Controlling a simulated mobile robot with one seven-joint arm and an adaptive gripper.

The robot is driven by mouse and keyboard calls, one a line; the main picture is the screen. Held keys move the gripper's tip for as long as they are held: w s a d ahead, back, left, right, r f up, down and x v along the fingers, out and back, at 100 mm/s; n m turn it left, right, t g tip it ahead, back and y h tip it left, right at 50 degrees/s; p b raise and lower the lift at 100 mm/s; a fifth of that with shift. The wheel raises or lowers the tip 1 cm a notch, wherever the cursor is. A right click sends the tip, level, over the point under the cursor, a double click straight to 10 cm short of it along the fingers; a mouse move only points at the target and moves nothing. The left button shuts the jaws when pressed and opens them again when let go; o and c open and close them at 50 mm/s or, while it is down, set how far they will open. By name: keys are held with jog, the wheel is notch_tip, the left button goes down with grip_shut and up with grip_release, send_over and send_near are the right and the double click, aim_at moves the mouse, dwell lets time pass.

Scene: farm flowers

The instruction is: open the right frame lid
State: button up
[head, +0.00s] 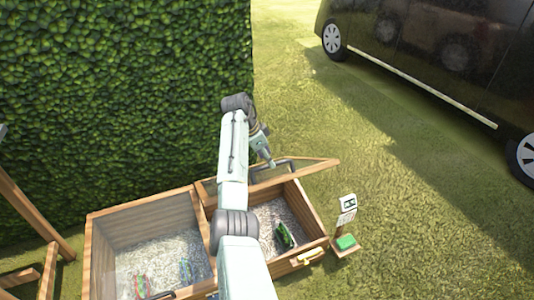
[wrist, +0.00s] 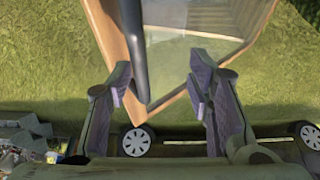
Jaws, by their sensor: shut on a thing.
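The right frame lid (head: 326,163), a wood-edged clear panel, stands raised at the back of the right frame (head: 313,223), leaving its gravel bed in view. My gripper (head: 268,160) is at the lid's dark bar handle (head: 286,163). In the wrist view, the fingers of my gripper (wrist: 160,92) are apart, with the dark handle (wrist: 133,45) passing between them, nearer the left finger. The lid's wooden edge and clear panel (wrist: 205,20) show beyond. My arm hides part of the lid in the head view.
The left frame (head: 98,243) is hazy over its gravel, and a dark handle shows at its front. A green object (head: 285,236) lies in the right frame. A small sign (head: 347,204) and green block (head: 346,241) stand right. A hedge (head: 120,90) rises behind; a van (head: 440,50) is far right.

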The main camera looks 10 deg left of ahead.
jog(key=o, duration=0.3)
jog(key=shift+w+a+f, duration=0.15)
jog(key=shift+a+f, duration=0.2)
jog(key=shift+f, duration=0.25)
jog(key=shift+r, duration=0.1)
jog(key=shift+c, duration=0.3)
jog(key=shift+r, duration=0.1)
jog(key=v, duration=1.2)
jog(key=shift+d+r, duration=0.3)
